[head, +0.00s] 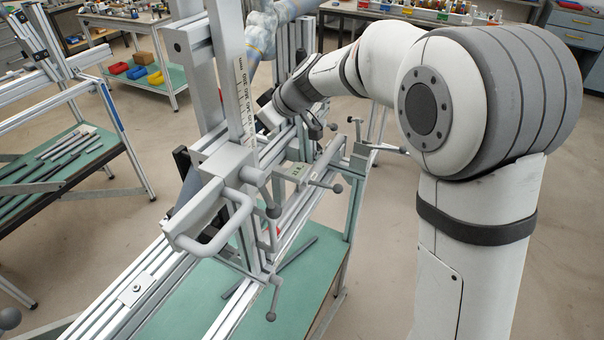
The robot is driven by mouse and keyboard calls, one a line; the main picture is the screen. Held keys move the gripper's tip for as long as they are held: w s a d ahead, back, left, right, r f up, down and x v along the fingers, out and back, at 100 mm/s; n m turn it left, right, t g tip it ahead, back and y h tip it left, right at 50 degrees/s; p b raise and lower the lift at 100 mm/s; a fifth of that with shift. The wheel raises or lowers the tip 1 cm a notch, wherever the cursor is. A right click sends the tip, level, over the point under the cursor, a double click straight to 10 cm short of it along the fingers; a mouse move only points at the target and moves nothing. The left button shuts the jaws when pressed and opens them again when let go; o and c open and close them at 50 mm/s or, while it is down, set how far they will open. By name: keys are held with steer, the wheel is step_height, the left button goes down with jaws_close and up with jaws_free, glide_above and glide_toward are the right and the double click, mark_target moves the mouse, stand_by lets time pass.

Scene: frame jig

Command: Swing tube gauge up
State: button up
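The frame jig (150,285) is a long aluminium rail assembly running from the lower left toward the middle, with a clamp block and grey handles on it. A grey upright (222,60) with a numbered scale strip (243,95) stands on it. I cannot tell for certain which part is the tube gauge. My arm reaches in from the right, and its dark wrist is just right of the upright. My gripper (312,122) is at the end of it, close to the jig's far parts. Its fingers are too small and covered to tell open from shut, or whether they touch anything.
Ball-ended levers (272,210) and a looped grey handle (210,245) stick out from the jig. A pale blue arm (262,35) stands behind the upright. A green bench with tubes (60,165) is at the left. Open floor (385,240) lies right of the jig.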

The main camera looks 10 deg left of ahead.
steer(key=o, duration=0.6)
steer(key=shift+b+v, duration=0.5)
steer(key=shift+v, duration=3.05)
